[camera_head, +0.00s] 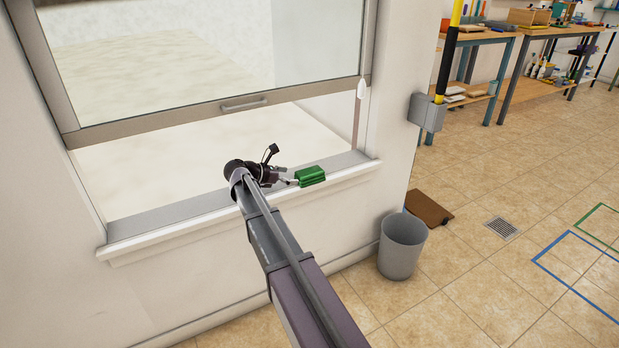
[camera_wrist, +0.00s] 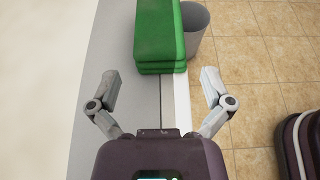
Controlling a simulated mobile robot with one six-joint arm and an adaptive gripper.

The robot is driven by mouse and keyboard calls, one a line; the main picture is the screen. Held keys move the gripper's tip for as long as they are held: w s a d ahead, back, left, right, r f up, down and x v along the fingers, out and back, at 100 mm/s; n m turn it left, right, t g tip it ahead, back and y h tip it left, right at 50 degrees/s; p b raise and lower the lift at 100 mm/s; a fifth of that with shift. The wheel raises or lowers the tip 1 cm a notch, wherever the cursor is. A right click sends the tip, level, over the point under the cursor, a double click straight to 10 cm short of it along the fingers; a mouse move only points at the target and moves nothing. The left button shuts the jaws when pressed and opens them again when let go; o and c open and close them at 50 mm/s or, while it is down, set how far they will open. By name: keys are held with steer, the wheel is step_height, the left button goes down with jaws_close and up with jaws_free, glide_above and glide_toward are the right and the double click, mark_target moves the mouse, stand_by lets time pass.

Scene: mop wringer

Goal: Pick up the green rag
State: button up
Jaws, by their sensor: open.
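The green rag (camera_head: 310,176) is a folded, block-like bundle lying on the window sill, near the sill's right end. In the wrist view the green rag (camera_wrist: 160,35) lies ahead of my gripper (camera_wrist: 160,78), roughly centred between the fingers and just beyond their tips. My gripper (camera_head: 288,176) is open and empty, just left of the rag in the head view. A small gap seems to separate the fingertips from the rag; I cannot tell whether they touch. The far end of the rag is cut off in the wrist view.
The window sill (camera_head: 180,222) runs under a partly raised window sash (camera_head: 243,103). A grey bin (camera_head: 402,246) stands on the floor below the sill's right end, beside a brown board (camera_head: 428,208). A wall bracket (camera_head: 427,112) holds a yellow-and-black pole. Tiled floor at right is open.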

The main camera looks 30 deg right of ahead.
mark_target(297, 176)
steer(key=shift+d+f, duration=0.1)
steer(key=shift+d, duration=0.05)
steer(key=shift+b+x, duration=0.9)
steer(key=shift+x, duration=1.55)
steer(key=c, duration=0.8)
